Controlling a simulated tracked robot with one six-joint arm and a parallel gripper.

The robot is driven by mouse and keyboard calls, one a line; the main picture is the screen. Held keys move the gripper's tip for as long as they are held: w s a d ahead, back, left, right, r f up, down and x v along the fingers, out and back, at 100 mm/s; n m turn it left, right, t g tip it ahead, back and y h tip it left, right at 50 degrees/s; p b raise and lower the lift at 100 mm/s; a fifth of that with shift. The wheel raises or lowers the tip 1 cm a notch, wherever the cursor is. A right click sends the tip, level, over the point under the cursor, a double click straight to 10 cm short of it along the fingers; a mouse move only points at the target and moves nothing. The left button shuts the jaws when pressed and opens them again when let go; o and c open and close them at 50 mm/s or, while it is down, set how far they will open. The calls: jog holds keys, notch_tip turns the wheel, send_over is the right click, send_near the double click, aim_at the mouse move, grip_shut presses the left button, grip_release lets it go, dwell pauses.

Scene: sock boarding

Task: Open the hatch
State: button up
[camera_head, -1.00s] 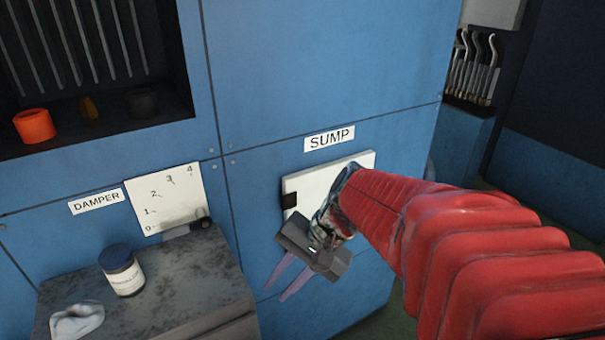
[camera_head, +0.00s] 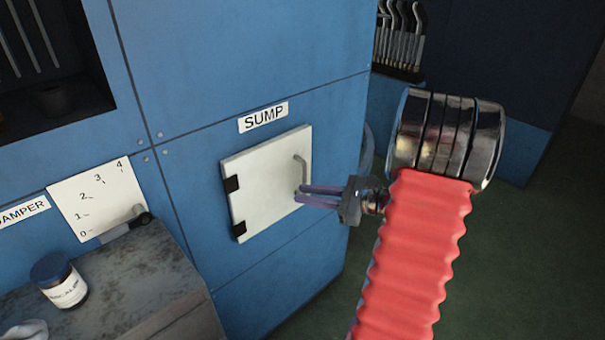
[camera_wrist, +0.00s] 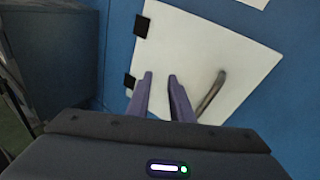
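The hatch (camera_head: 262,190) is a white square panel below the SUMP label (camera_head: 263,117) on the blue wall. It looks closed, with two black hinges on its left side. Its metal bar handle (camera_head: 301,170) is near the right edge. My gripper (camera_head: 299,193) reaches in from the right, its purple fingertips by the handle's lower end. In the wrist view the hatch (camera_wrist: 190,45) fills the upper middle. My gripper's fingers (camera_wrist: 160,77) are apart with nothing between them. The handle (camera_wrist: 211,96) lies to the right of both fingers, outside the gap.
A grey worktop (camera_head: 150,265) at lower left holds a labelled jar (camera_head: 60,281). A damper plate (camera_head: 98,200) with a dark lever (camera_head: 140,221) is above it. Several metal tools (camera_head: 400,38) hang at the back right. Green floor (camera_head: 510,240) is open at right.

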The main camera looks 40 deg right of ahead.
aim_at(304, 174)
jog(key=s+d+f+m+t+h, duration=0.2)
jog(key=d+m, duration=0.3)
jog(key=d, duration=0.5)
jog(key=shift+s+d+f+t+h, duration=0.25)
jog(key=shift+s+t+h, duration=0.35)
jog(key=shift+s+h, duration=0.15)
jog(key=shift+w, duration=0.15)
jog(key=x, duration=1.3)
jog(key=shift+w+a, duration=0.15)
jog(key=shift+w, duration=0.2)
jog(key=shift+c, duration=0.7)
grip_shut()
